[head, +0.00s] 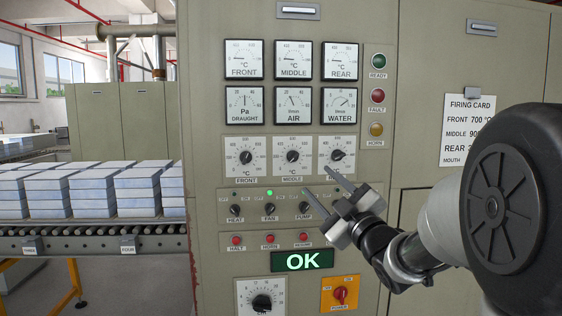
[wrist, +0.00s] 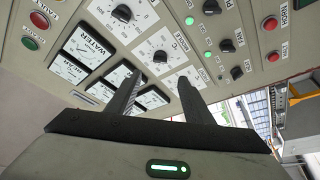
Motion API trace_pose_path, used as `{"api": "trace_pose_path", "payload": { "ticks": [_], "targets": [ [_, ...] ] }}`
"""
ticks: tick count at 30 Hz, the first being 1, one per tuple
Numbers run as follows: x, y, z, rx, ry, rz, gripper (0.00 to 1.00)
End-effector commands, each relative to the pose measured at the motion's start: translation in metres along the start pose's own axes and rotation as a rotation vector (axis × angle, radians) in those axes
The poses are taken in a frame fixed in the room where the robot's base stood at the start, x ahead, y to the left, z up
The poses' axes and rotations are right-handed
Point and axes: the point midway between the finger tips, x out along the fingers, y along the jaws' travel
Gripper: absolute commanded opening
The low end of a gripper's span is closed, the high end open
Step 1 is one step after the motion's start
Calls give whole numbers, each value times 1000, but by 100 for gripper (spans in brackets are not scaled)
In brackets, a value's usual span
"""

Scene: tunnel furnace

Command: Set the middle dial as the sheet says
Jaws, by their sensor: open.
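The middle dial (head: 293,156) is a white square plate with a black knob, between the front dial (head: 246,156) and the rear dial (head: 337,154). Its setting is too small to read surely. The firing card (head: 469,128) on the right panel reads FRONT 700 °C and MIDDLE 90-something; my arm hides the rest of that figure. My gripper (head: 316,178) is open and empty, just below and right of the middle dial. In the wrist view a dial knob (wrist: 160,56), seemingly the middle one, shows just beyond and between the open fingers (wrist: 162,77).
Switches HEAT, FAN and PUMP (head: 304,207) sit below the dials, with a green lamp (head: 269,193) lit above FAN. A roller conveyor (head: 95,243) carries blocks at left.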

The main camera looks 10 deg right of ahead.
Motion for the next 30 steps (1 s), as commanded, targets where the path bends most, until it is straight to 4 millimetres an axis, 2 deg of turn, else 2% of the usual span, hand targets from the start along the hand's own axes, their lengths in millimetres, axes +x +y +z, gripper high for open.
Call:
{"api": "trace_pose_path", "payload": {
  "ticks": [1,9,15,21,30],
  "targets": [
    [13,0,-1,2,2,-1,47],
    [72,1,-1,4,1,0,47],
    [108,1,-1,3,0,0,47],
    [125,0,0,1,-2,1,47],
    [128,0,0,1,-2,1,47]
  ]
}}
